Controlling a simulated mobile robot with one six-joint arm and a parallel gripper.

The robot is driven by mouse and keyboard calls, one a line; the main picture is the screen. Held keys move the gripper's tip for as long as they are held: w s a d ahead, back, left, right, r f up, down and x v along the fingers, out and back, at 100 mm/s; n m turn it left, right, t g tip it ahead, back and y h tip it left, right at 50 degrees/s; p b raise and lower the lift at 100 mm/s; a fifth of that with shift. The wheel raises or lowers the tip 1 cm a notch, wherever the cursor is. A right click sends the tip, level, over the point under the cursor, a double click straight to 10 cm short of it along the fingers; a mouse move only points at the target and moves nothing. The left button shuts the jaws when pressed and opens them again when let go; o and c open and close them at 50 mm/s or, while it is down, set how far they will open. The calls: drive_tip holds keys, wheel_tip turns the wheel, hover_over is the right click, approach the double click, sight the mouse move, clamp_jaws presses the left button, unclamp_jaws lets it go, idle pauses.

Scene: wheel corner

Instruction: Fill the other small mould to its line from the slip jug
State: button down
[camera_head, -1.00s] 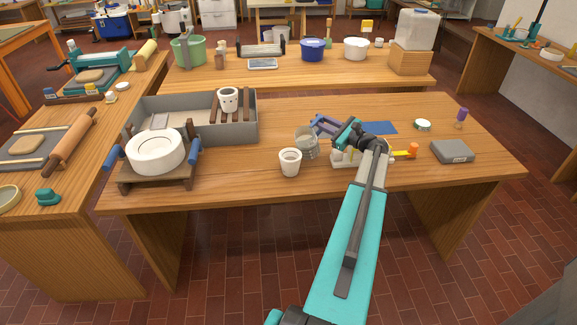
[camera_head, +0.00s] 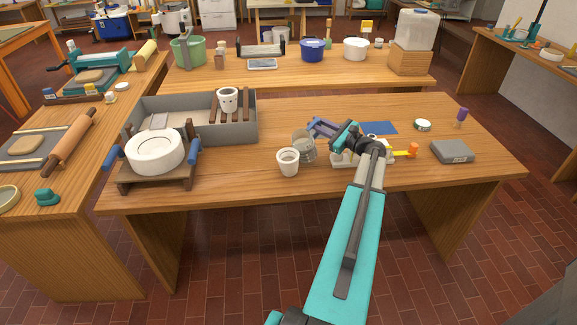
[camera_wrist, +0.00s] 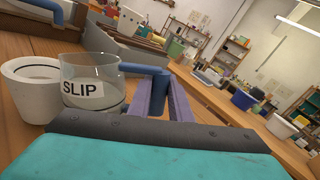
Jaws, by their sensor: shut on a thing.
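My gripper (camera_wrist: 160,98) is shut on the blue handle of the clear slip jug (camera_wrist: 90,95). The jug carries a "SLIP" label, has pale slip low inside and looks about upright in the tilted wrist view. In the head view the jug (camera_head: 304,148) is close behind and right of a small white mould (camera_head: 288,163). The mould stands on the table's front part and also shows left of the jug in the wrist view (camera_wrist: 26,100). Another small white mould (camera_head: 228,98) sits on the slats of the grey tray.
A blue mat (camera_head: 380,128), grey block (camera_head: 452,151) and small round tin (camera_head: 423,125) lie at right. The table's front edge is near the small mould.

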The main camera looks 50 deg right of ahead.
sight(318, 119)
drive_tip(key=shift+a, duration=0.3)
drive_tip(key=shift+a+r+n+b, duration=0.2)
drive_tip(key=shift+r+n+b, duration=0.4)
drive_tip(key=shift+r, duration=0.1)
drive_tip(key=shift+a+r+n+b, duration=0.15)
drive_tip(key=shift+r+n+b, duration=0.45)
drive_tip(key=shift+r, duration=0.1)
idle(0.7)
drive_tip(key=shift+a+r+n+b, duration=0.2)
drive_tip(key=shift+r+n+b, duration=0.15)
drive_tip(key=shift+r, duration=0.3)
drive_tip(key=shift+a+r+n+b, duration=0.25)
drive_tip(key=shift+r+n, duration=0.2)
drive_tip(key=shift+r, duration=0.15)
idle(0.9)
drive_tip(key=shift+a+r+n+b, duration=0.2)
drive_tip(key=shift+r+n+b, duration=0.2)
drive_tip(key=shift+r+n, duration=0.1)
idle(0.6)
drive_tip(key=shift+a+r+n+b, duration=0.1)
drive_tip(key=shift+a+n+b, duration=0.25)
drive_tip(key=shift+b, duration=0.2)
idle(1.8)
